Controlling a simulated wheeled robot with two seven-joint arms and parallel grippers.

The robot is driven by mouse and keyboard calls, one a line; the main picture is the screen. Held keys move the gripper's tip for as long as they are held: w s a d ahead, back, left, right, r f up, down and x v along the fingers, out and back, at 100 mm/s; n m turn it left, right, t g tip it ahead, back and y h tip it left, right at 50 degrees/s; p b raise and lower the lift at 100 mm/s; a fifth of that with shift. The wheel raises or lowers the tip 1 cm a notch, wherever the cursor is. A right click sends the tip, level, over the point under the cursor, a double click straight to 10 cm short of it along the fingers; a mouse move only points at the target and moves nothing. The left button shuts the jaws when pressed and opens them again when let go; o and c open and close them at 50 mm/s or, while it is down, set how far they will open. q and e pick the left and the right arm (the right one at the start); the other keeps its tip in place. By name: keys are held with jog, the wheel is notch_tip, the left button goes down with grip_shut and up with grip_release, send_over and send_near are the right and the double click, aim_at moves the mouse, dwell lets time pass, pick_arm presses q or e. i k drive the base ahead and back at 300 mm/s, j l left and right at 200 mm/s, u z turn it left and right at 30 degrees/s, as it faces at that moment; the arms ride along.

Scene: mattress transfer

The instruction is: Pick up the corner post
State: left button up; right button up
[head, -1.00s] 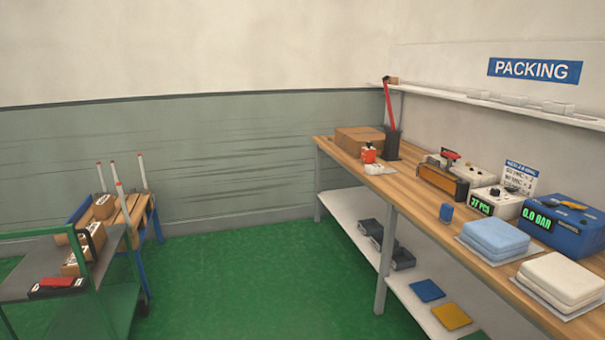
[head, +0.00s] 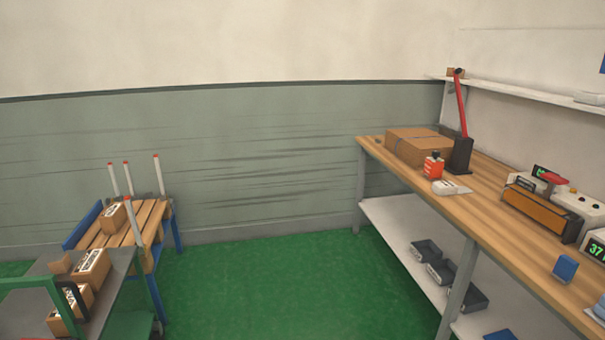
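Several slim white posts with red tips stand upright around a low wooden-slatted stand with blue legs (head: 148,228) at the left of the head view. One is the far-right post (head: 159,176), another the front post (head: 129,219), and two stand at the back left, one of them the leftmost post (head: 113,180). I cannot tell which of them is the corner post. The lower ends of some are hidden or too small to make out. Neither of my grippers shows in the head view.
A green-framed cart (head: 107,285) with several cartons stands in front of the slatted stand and partly covers it. A carton (head: 114,216) lies on the slats. A wooden packing bench (head: 492,208) runs along the right. Green floor (head: 270,280) between them is clear.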

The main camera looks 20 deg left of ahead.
aim_at(126, 163)
jog(key=i+j+u, duration=0.25)
jog(key=i+u, duration=0.15)
jog(key=i+j+u, duration=0.1)
jog(key=i+u, duration=0.35)
jog(key=i, duration=0.15)
